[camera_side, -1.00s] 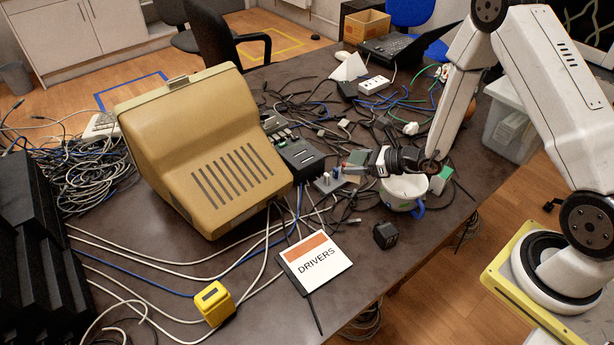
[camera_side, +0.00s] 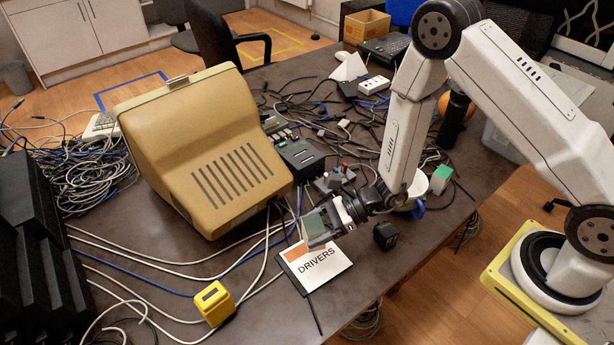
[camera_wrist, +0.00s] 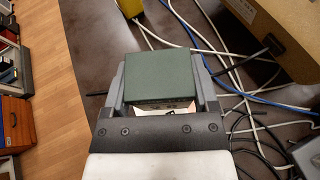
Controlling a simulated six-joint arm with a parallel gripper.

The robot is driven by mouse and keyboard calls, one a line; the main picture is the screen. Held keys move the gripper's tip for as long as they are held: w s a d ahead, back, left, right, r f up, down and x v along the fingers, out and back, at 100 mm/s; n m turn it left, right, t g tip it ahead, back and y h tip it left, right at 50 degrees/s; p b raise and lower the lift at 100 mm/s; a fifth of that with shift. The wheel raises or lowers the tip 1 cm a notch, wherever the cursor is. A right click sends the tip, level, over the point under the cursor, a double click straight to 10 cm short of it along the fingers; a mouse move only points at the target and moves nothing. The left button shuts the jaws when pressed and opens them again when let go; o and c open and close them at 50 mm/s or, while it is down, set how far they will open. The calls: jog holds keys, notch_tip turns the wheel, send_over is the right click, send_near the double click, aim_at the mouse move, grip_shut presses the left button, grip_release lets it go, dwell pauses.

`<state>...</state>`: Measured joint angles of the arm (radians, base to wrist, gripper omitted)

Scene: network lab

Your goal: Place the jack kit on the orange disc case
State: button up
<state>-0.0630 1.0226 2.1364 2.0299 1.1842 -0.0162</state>
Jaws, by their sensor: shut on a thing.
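My gripper (camera_side: 322,221) is shut on the jack kit (camera_side: 315,230), a small dark green box. In the wrist view the jack kit (camera_wrist: 160,75) sits between the two fingers. The orange disc case (camera_side: 318,266) lies flat on the table. It is white with an orange band and the word DRIVERS. In the side view the jack kit overlaps the far edge of the case and appears to be held above it. The height of the gap is hard to tell. In the wrist view the kit and gripper hide most of the case.
A beige monitor (camera_side: 215,160) stands left of my gripper. A yellow box (camera_side: 213,303) is to the left of the case, and a black adapter (camera_side: 386,235) to its right. A white cup (camera_side: 415,186) stands behind my wrist. Loose cables run around the case.

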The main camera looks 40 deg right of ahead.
jog(key=shift+f, duration=2.2)
jog(key=shift+f, duration=1.75)
jog(key=shift+f, duration=0.15)
jog(key=o, duration=1.2)
jog(key=shift+d+r, duration=0.2)
jog(key=v, duration=1.1)
jog(key=shift+s+d, duration=0.2)
jog(key=shift+d, duration=0.05)
